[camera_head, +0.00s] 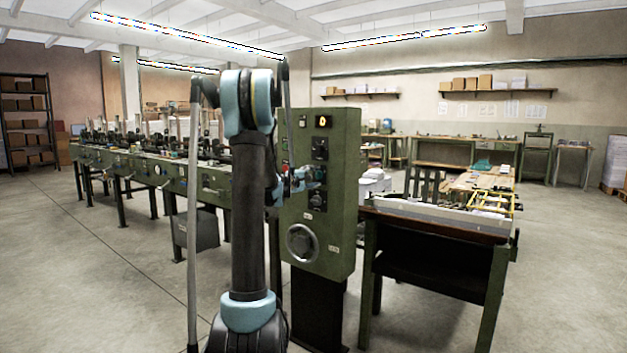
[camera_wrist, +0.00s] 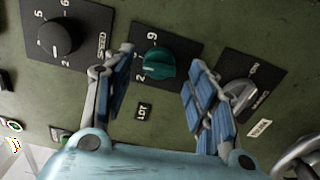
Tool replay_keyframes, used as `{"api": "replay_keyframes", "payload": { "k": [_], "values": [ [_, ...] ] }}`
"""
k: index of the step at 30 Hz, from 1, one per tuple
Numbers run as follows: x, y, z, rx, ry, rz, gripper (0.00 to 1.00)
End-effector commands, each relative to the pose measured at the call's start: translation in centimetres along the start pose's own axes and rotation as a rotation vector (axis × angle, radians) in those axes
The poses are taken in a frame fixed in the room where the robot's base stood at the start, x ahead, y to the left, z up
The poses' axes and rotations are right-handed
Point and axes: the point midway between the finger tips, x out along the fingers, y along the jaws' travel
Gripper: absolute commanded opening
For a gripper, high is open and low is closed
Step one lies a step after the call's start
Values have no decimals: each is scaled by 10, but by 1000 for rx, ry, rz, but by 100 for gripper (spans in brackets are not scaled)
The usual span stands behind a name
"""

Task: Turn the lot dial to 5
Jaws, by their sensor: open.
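The lot dial is a teal knob (camera_wrist: 157,68) on a black plate, with a small LOT label (camera_wrist: 144,112) below it in the wrist view. Printed 9 and 2 show beside the knob; its setting is too small to read surely. My gripper (camera_wrist: 160,62) is open, its blue-padded fingers on either side of the knob, with visible gaps. In the head view my gripper (camera_head: 300,181) is at the front of the green control cabinet (camera_head: 341,230) and partly hides the lot dial area.
A black SPEED dial (camera_wrist: 58,37) sits left of the lot dial, and a grey selector (camera_wrist: 240,92) sits right. A cluttered workbench (camera_head: 430,215) stands close on the right; open floor lies left.

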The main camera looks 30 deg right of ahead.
Motion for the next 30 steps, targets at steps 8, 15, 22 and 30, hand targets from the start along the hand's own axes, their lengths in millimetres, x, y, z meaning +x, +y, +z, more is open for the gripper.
{"api": "replay_keyframes", "payload": {
  "k": [8,15,22,30],
  "values": [
    [15,0,0,0,-1,0,52],
    [15,0,0,0,0,0,50],
    [15,0,0,0,0,0,7],
    [14,-1,0,44,0,-1,7]
  ]
}}
